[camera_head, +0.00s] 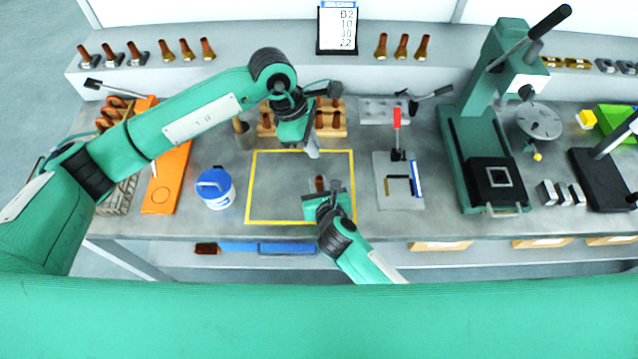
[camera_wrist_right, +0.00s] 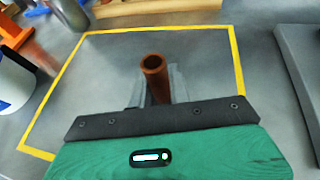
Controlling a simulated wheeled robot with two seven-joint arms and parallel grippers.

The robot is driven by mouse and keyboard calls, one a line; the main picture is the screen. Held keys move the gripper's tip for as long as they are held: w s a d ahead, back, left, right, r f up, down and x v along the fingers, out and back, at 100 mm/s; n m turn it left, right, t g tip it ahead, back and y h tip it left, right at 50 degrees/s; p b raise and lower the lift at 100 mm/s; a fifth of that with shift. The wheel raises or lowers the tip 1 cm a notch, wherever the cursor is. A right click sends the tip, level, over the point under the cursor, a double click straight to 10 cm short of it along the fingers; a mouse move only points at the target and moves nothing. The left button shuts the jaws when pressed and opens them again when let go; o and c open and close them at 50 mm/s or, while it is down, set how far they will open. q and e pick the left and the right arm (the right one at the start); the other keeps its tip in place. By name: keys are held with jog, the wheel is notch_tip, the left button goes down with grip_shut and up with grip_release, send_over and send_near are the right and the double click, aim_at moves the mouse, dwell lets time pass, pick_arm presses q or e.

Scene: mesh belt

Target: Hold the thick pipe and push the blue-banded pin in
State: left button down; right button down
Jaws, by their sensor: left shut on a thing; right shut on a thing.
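The thick pipe (camera_head: 320,184) is a copper-brown tube. It stands upright between the grey fingers of my right gripper (camera_head: 323,190), inside the yellow outline. In the right wrist view the pipe (camera_wrist_right: 154,75) shows its open round mouth at the top, and the gripper is shut on it. My left gripper (camera_head: 312,150) hangs above the outline, beyond and a little left of the pipe, apart from it. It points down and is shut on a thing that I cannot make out. I see no blue band there, so I cannot tell whether it is the blue-banded pin.
The yellow outline (camera_head: 250,205) encloses otherwise clear bench. A white tub with a blue lid (camera_head: 215,188) stands left of it. A wooden rack (camera_head: 330,131) with brown pieces lies behind. A grey plate with a red-handled clamp (camera_head: 397,150) and a green press (camera_head: 470,140) stand right.

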dwell(0.7)
pick_arm(q)
jog(key=n, duration=0.1)
jog(key=n+t, duration=0.1)
jog(key=shift+s+d+f+n+y, duration=0.1)
jog(key=shift+d+n+y, duration=0.2)
jog(key=shift+y, duration=0.1)
jog(key=n, duration=0.1)
jog(key=n+y, duration=0.1)
jog(key=n, duration=0.2)
jog(key=shift+d+f+t, duration=0.15)
jog(key=shift+d+t, duration=0.1)
jog(key=shift+t, duration=0.05)
jog(key=n, duration=0.2)
jog(key=n+y, duration=0.1)
jog(key=n, duration=0.1)
jog(key=shift+d+y, duration=0.15)
jog(key=shift+y, duration=0.15)
jog(key=n, duration=0.3)
jog(key=shift+d+f+g+y, duration=0.1)
jog(key=shift+f+g+y, duration=0.05)
jog(key=shift+g+y, duration=0.2)
notch_tip(320, 180, down, 10)
jog(key=shift+r, duration=0.1)
jog(key=shift+s, duration=0.1)
pick_arm(e)
jog(key=shift+r, duration=0.1)
